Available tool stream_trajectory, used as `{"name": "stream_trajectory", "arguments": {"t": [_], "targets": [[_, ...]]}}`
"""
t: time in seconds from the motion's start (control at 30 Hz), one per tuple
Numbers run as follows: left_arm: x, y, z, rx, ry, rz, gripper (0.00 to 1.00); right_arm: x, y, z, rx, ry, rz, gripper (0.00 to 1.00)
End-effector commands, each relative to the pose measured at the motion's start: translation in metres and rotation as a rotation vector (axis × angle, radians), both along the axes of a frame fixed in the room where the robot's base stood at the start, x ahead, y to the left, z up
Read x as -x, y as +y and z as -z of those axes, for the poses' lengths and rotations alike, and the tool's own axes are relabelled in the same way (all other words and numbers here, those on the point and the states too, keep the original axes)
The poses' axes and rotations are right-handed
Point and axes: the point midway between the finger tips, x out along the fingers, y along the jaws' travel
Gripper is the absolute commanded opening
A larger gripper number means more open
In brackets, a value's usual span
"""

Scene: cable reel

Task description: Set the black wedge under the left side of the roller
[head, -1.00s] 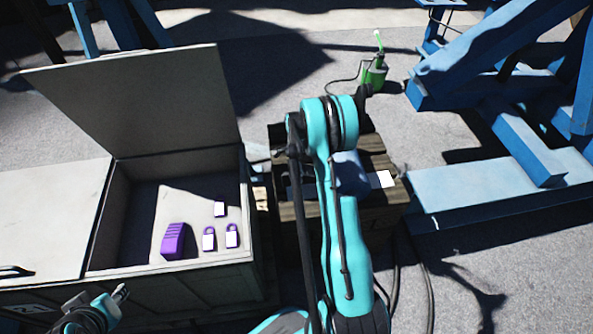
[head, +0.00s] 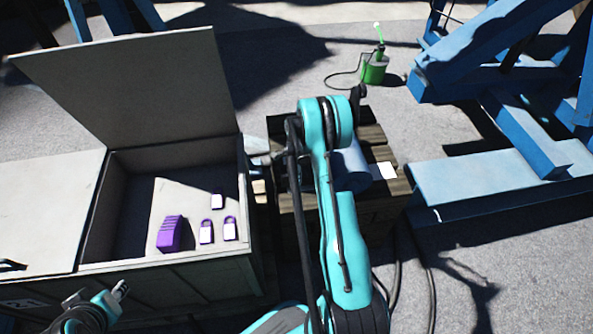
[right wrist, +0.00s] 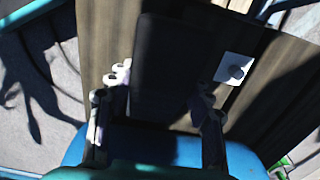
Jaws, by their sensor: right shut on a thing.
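The blue-grey roller (head: 352,168) lies on a dark wooden crate (head: 384,152), partly hidden behind my right arm. In the right wrist view a blue curved surface, apparently the roller (right wrist: 150,148), fills the bottom. My right gripper (right wrist: 163,88) is over the crate planks, its fingers on either side of a dark flat block that looks like the black wedge (right wrist: 172,60). The gripper is shut on it. Whether the wedge touches the roller cannot be told. My arm hides this gripper and the wedge in the head view. My left gripper (head: 117,292) is low at the left, away from the crate.
A white card (head: 384,170) lies on the crate's right part. An open grey chest (head: 100,235) at left holds a purple ridged block (head: 172,233) and purple padlocks with white tags. A green can (head: 374,70) stands behind; a blue steel frame (head: 490,180) is at right.

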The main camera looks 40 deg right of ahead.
Motion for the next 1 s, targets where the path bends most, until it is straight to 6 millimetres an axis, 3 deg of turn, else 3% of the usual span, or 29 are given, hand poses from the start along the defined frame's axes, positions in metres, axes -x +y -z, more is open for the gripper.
{"name": "stream_trajectory", "arguments": {"t": [0.2,0.6,1.0], "targets": [[0.000,0.000,0.010,0.000,0.000,0.000,0.34,0.001,-0.001,0.018,0.000,0.000,0.001,0.00],[0.000,0.000,0.017,0.000,0.000,0.000,0.34,0.015,-0.028,0.017,0.000,0.000,0.000,0.00],[0.000,0.000,0.018,0.000,0.000,0.000,0.34,0.017,-0.032,0.017,0.000,0.000,0.000,0.00]]}}
